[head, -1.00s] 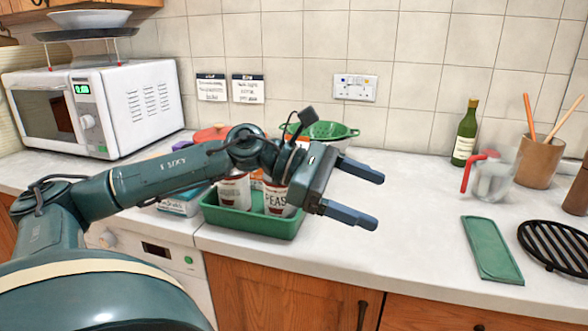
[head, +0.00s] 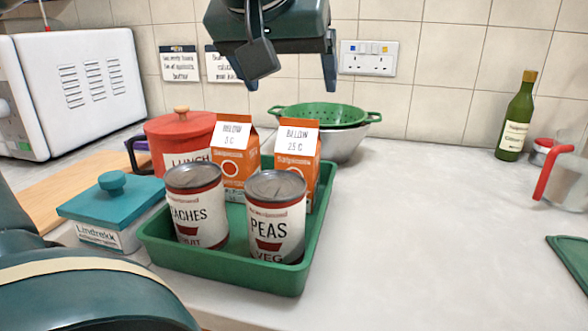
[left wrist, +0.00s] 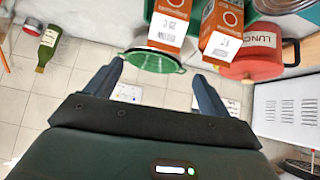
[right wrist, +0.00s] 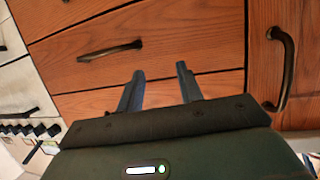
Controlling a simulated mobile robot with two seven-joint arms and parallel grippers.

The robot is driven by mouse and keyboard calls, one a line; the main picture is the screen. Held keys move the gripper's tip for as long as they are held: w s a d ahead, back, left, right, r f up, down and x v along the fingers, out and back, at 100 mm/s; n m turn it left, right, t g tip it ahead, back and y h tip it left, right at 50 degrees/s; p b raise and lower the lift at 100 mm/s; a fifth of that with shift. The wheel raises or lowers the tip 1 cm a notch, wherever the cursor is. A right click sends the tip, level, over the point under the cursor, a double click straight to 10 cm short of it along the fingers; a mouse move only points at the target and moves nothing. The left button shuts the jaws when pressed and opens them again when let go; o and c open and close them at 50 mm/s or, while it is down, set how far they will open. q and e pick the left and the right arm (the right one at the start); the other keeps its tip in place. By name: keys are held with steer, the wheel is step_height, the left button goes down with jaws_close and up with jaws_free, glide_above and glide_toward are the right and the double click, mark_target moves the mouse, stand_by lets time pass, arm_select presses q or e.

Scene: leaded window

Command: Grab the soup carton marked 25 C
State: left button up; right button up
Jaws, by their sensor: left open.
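The soup carton marked "BELOW 25 C" (head: 297,165) is orange with a white label and stands upright at the back right of a green tray (head: 220,277). A similar carton marked about "5 C" (head: 233,160) stands to its left. My left gripper (head: 290,82) is open and empty, above and behind the cartons, fingers pointing down. In the left wrist view the 25 C carton (left wrist: 177,14) lies beyond the open fingers (left wrist: 158,70), apart from them. My right gripper (right wrist: 160,85) is open and empty, facing wooden drawer fronts.
A peas can (head: 275,215) and a peaches can (head: 195,205) stand in the tray's front. A green colander (head: 320,114) sits behind, a red lunch pot (head: 180,135) and teal-lidded box (head: 112,195) left. Counter right of the tray is clear.

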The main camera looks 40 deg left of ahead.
mark_target(299, 119)
arm_select(q)
steer(key=x, duration=0.2)
steer(key=b+x, duration=0.1)
steer(key=x, duration=0.2)
steer(key=b+x, duration=0.1)
steer(key=x, duration=0.2)
steer(key=shift+a+r, duration=0.2)
steer(key=shift+a, duration=0.05)
steer(key=x, duration=0.2)
steer(key=b+x, duration=0.1)
steer(key=x, duration=0.1)
steer(key=shift+f, duration=0.4)
steer(key=shift+w+a+f, duration=0.1)
steer(key=shift+w+f, duration=0.05)
arm_select(e)
steer(key=shift+w+a+f+n+t+y, duration=0.2)
steer(key=shift+w+a+f+n, duration=0.15)
steer(key=shift+f, duration=0.25)
steer(key=shift+w+a+f+n+t+y, duration=0.1)
steer(key=shift+w+a+f+n+t, duration=0.15)
steer(key=shift+f, duration=0.3)
arm_select(q)
jaws_close()
